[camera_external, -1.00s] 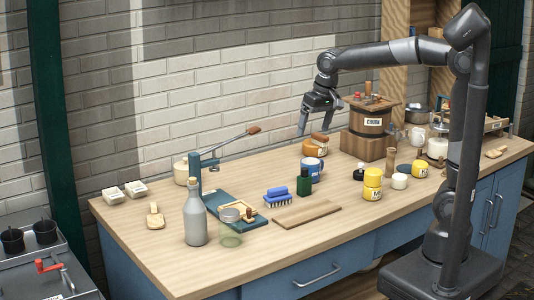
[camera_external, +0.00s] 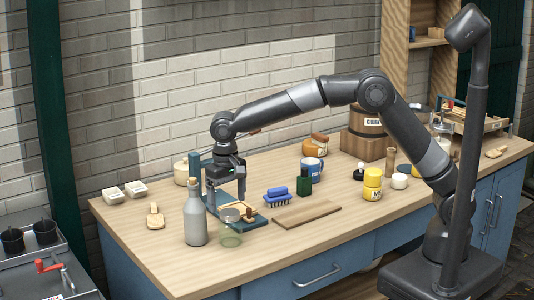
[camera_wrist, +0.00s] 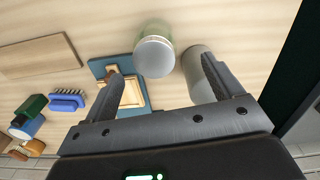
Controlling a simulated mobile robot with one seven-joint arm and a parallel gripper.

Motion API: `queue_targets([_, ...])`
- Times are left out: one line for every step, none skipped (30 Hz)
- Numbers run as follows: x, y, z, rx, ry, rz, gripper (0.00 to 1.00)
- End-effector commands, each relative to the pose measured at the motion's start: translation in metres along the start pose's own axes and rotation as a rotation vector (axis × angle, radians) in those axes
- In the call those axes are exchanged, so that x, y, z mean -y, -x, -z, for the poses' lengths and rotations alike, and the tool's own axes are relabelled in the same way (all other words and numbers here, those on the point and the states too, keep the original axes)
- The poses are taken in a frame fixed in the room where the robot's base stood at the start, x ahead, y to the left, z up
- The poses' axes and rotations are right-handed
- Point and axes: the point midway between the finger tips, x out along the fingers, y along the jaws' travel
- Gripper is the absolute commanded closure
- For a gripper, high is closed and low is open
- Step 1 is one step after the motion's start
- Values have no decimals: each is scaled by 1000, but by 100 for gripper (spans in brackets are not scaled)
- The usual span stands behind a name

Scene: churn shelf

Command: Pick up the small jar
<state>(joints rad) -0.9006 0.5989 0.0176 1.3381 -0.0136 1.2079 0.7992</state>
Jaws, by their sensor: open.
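The small jar (camera_external: 230,232) is clear greenish glass with a grey lid and stands upright on the workbench near the front edge. In the wrist view the jar (camera_wrist: 155,50) shows lid first, between the lines of the two fingers and a little beyond their tips. My gripper (camera_external: 227,196) is open and empty, above and slightly behind the jar, pointing down. Its two fingers (camera_wrist: 160,66) are spread wide in the wrist view and do not touch the jar.
A grey bottle (camera_external: 195,218) stands close left of the jar; it also shows by the right finger (camera_wrist: 198,75). A blue-green board (camera_external: 252,224) with a wooden frame lies behind the jar. A blue brush (camera_external: 278,196) and wooden board (camera_external: 306,216) are to the right.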

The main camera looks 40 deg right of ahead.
Motion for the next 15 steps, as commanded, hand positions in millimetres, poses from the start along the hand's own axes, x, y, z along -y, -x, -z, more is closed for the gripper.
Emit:
queue_targets([-1, -10, 0, 3, 0, -3, 15])
queue_targets([-1, -14, 0, 2, 0, -2, 15])
queue_targets([-2, -21, 0, 2, 0, -3, 15])
queue_targets([-2, -25, 0, 2, 0, -2, 15])
queue_targets([-2, -30, 0, 2, 0, -2, 15])
queue_targets([-2, -34, 0, 2, 0, -2, 15])
queue_targets([-2, -37, 0, 1, 0, -2, 15])
queue_targets([-2, -40, 0, 1, 0, -1, 15])
queue_targets([-2, -42, 0, 0, 0, -1, 15])
queue_targets([-2, -44, 0, 1, 0, -1, 15])
queue_targets([-2, -46, 0, 1, 0, -1, 15])
queue_targets([-3, -49, 0, 1, 0, -2, 15])
queue_targets([-4, -53, 0, 1, -1, -2, 15])
queue_targets([-5, -57, 0, 1, -1, -2, 15])
queue_targets([-6, -63, 0, 2, 0, -2, 15])
